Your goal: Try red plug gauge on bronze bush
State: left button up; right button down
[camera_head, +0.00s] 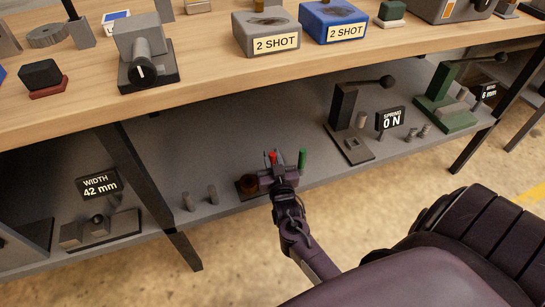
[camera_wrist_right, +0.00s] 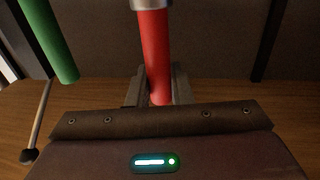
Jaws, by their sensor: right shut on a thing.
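My right gripper (camera_head: 274,168) is over the lower shelf and is shut on the red plug gauge (camera_head: 272,157). In the right wrist view the red gauge (camera_wrist_right: 154,55) stands between the two fingers (camera_wrist_right: 156,92), with a silvery metal part at its upper end, cut off by the frame edge. A brown round thing (camera_head: 249,183), perhaps the bronze bush, sits on a dark base just left of the gripper, partly hidden by it. A green gauge (camera_head: 302,158) stands just right of the gripper; it also shows in the wrist view (camera_wrist_right: 48,40). My left gripper is not in view.
The wooden tabletop (camera_head: 205,75) overhangs the shelf.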

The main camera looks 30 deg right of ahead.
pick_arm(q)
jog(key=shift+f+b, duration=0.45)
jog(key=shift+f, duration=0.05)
pick_arm(e)
jog(key=shift+f, duration=0.7)
jog(key=c, duration=1.2)
grip_release()
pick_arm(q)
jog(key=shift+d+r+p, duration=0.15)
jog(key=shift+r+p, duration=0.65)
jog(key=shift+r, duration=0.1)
pick_arm(e)
jog(key=v, duration=0.7)
jog(key=shift+s, duration=0.4)
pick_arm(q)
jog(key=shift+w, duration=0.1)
pick_arm(e)
jog(key=shift+a, duration=0.15)
